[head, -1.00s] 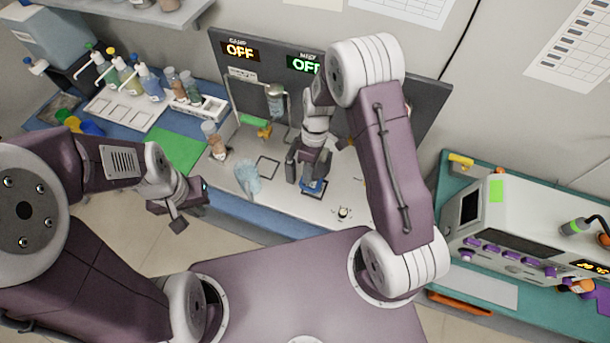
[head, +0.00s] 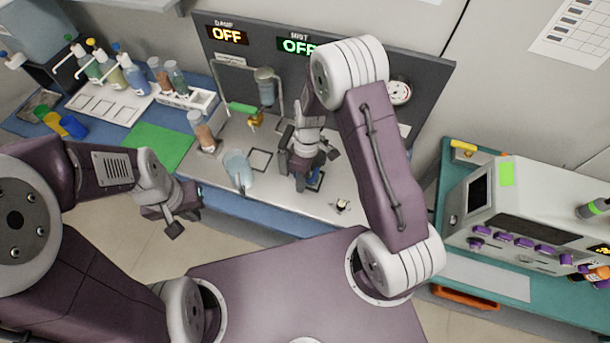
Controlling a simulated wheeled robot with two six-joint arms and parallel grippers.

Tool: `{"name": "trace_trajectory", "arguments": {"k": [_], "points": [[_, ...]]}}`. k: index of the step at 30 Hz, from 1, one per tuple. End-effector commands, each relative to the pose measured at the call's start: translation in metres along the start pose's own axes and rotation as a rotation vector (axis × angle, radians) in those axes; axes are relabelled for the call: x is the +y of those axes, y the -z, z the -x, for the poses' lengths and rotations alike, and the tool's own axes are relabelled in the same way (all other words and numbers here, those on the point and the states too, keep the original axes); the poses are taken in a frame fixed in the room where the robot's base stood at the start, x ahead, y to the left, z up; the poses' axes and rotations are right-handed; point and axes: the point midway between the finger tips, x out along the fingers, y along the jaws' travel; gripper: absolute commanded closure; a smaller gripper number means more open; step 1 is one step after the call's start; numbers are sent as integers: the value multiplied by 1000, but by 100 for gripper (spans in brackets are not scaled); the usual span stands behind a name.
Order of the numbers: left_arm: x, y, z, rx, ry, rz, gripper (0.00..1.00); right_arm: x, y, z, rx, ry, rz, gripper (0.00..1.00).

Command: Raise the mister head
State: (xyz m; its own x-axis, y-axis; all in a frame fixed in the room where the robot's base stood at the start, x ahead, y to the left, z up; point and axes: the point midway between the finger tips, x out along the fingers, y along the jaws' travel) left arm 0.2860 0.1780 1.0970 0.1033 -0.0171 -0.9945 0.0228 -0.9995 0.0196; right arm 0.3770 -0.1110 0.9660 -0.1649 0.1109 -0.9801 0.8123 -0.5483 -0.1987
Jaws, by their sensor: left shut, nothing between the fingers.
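The dark panel (head: 236,62) at the back of the bench carries a DAMP display (head: 227,35) and a MIST display (head: 298,46), both reading OFF. I cannot make out the mister head; my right arm covers much of the panel below and right of the MIST display. My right gripper (head: 303,172) points down low over the bench, beside a small blue item (head: 316,179) that it partly covers. Whether its fingers hold anything is unclear. My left gripper (head: 184,220) is shut and empty, in front of the bench's left part, away from the panel.
A clear beaker (head: 237,168) and a brown-filled bottle (head: 201,130) stand left of my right gripper. A grey cylinder on a stand (head: 265,86) is behind. A green mat (head: 160,145) and several bottles lie left. An instrument (head: 530,215) stands on the right bench.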

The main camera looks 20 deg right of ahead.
Motion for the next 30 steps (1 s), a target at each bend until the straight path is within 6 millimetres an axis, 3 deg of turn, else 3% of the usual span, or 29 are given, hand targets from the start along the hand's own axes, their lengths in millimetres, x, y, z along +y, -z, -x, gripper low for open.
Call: {"name": "trace_trajectory", "arguments": {"k": [2,5,11,21,30], "points": [[0,0,0,0,0,0,100,0,0,0,0,0,0,73],[0,0,0,0,0,0,100,0,0,1,0,0,0,100],[0,0,2,0,0,0,100,0,0,2,0,-1,-1,100],[0,2,22,0,0,0,100,-3,0,26,0,-48,-1,100],[0,2,21,0,0,0,100,-3,0,25,-1,-52,-2,100]]}}
